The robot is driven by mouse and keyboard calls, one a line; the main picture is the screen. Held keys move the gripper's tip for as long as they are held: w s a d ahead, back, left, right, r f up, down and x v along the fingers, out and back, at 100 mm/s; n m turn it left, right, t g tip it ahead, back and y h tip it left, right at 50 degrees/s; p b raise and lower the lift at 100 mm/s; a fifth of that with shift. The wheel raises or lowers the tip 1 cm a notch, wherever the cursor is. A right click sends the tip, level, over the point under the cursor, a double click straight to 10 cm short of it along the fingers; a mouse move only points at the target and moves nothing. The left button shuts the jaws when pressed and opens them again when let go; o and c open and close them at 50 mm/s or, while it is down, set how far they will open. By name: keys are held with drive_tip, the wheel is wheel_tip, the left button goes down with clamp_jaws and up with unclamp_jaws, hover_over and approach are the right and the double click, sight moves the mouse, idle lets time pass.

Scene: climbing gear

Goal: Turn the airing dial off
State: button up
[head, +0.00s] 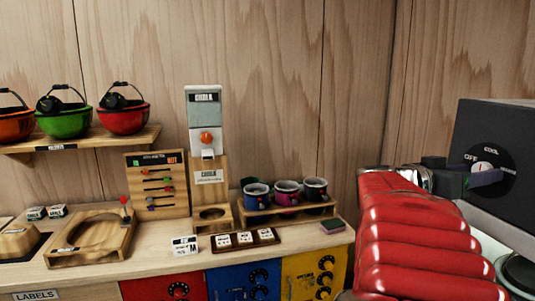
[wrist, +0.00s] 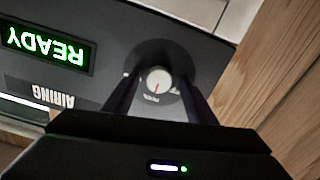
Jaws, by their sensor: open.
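The airing dial (head: 478,168) is on the front of a dark box at the right in the head view, with OFF, COOL and what looks like WARM marked around it. In the wrist view the dial (wrist: 158,79) is a pale round knob on a dark disc, seen upside down. Its orange pointer line points down there, towards the small label that appears to be COOL. My gripper (wrist: 158,97) is open, its two dark fingers on either side of the knob. In the head view my gripper (head: 484,178) partly hides the dial. Contact cannot be told.
The airing box (wrist: 95,75) has a green READY display (wrist: 47,49) beside the dial. My red sleeved arm covers the right front. A wooden bench (head: 330,236) with chalk dispenser (head: 206,125), cups and trays stands left; a shelf (head: 90,140) holds helmets.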

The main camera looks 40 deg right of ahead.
drive_tip(key=shift+s+d, duration=0.1)
drive_tip(key=shift+d, duration=0.1)
drive_tip(key=shift+a, duration=0.1)
drive_tip(key=c, duration=1)
